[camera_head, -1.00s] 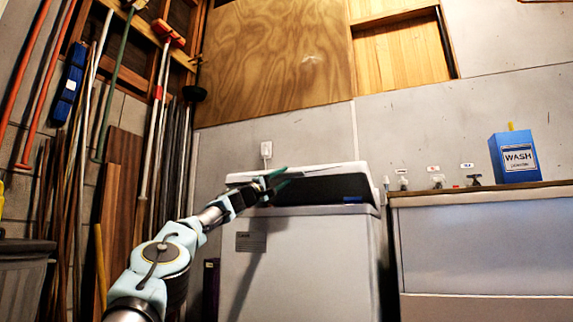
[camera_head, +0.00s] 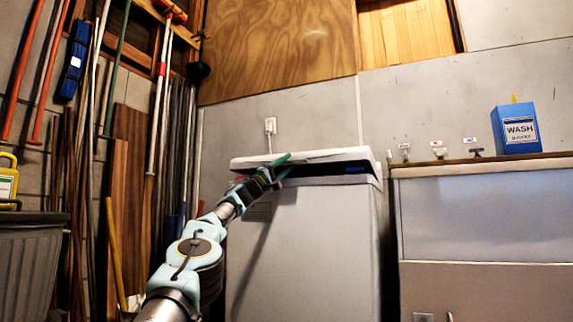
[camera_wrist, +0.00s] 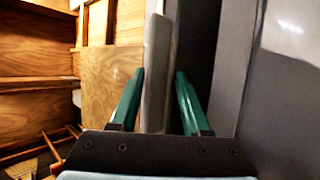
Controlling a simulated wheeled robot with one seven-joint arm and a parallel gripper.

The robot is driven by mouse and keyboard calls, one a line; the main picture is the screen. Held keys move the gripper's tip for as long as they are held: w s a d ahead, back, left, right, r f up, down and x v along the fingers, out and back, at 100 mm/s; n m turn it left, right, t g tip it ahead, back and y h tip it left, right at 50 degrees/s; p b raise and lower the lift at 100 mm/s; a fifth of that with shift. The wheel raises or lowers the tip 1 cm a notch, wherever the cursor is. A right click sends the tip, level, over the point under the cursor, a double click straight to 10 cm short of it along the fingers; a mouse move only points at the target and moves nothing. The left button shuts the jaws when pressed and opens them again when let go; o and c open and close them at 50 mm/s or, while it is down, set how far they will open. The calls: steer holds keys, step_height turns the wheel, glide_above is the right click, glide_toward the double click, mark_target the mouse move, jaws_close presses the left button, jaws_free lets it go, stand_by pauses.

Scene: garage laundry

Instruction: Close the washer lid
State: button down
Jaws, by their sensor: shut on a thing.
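The washer (camera_head: 320,245) is a white box against the wall in the head view. Its white lid (camera_head: 325,155) is tilted slightly up, with a narrow dark gap beneath it. My gripper (camera_head: 280,166), with green fingers, is at the lid's front left edge. In the wrist view, the lid's edge (camera_wrist: 156,65) stands between the two fingers of my gripper (camera_wrist: 158,98), and the gripper is shut on it. The washer body (camera_wrist: 285,100) shows at the right there. The fingers' exact contact is hard to see in the head view.
A counter (camera_head: 480,215) stands right of the washer, with a blue WASH box (camera_head: 518,131) on top. Long-handled tools (camera_head: 160,100) lean on the left wall. A grey bin (camera_head: 32,265) with a yellow jug (camera_head: 8,182) is at the left.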

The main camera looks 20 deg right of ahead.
steer(key=shift+w+d+f, duration=0.15)
steer(key=shift+f, duration=0.1)
steer(key=c, duration=0.6)
jaws_free()
steer(key=shift+o, duration=0.4)
steer(key=shift+r, duration=0.1)
steer(key=shift+r, duration=0.1)
